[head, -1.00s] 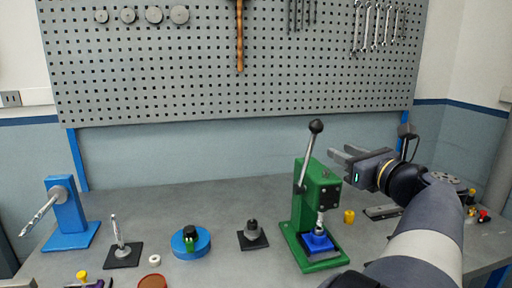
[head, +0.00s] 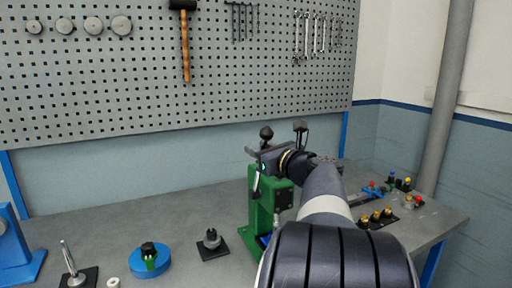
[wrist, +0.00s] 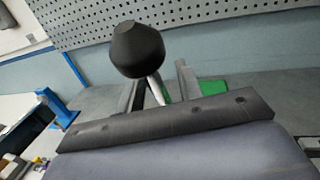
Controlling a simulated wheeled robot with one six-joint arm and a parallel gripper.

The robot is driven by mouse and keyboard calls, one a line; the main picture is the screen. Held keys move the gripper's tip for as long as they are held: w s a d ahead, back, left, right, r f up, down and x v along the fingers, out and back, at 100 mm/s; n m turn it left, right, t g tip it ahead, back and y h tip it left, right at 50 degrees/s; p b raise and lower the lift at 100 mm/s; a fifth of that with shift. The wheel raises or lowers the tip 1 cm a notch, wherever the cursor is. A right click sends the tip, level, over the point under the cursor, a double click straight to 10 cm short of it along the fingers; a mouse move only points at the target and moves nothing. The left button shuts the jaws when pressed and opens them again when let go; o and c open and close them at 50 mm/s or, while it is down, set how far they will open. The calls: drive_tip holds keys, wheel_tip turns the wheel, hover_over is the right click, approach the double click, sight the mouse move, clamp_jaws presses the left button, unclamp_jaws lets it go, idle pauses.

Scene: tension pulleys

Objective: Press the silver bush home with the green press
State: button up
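The green press (head: 262,205) stands on the bench, partly behind my arm. Its lever has a black knob (head: 266,132), which shows large in the wrist view (wrist: 137,48). My gripper (head: 256,152) is at the top of the press, just below the knob. In the wrist view its two fingers are apart, and the lever's silver rod (wrist: 156,88) shows between them; I cannot tell whether they touch it. A sliver of the blue fixture (head: 263,240) shows at the press's foot. The silver bush is hidden behind my arm.
A blue round stand with a green-and-black part (head: 149,257), a grey part on a black plate (head: 212,243) and an upright pin on a plate (head: 72,264) stand left. Several coloured knobs (head: 405,184) and brass parts (head: 376,216) are right. The bench behind the left items is clear.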

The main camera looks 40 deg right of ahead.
drive_tip(key=shift+w, duration=0.3)
drive_tip(key=shift+c, duration=0.5)
clamp_jaws()
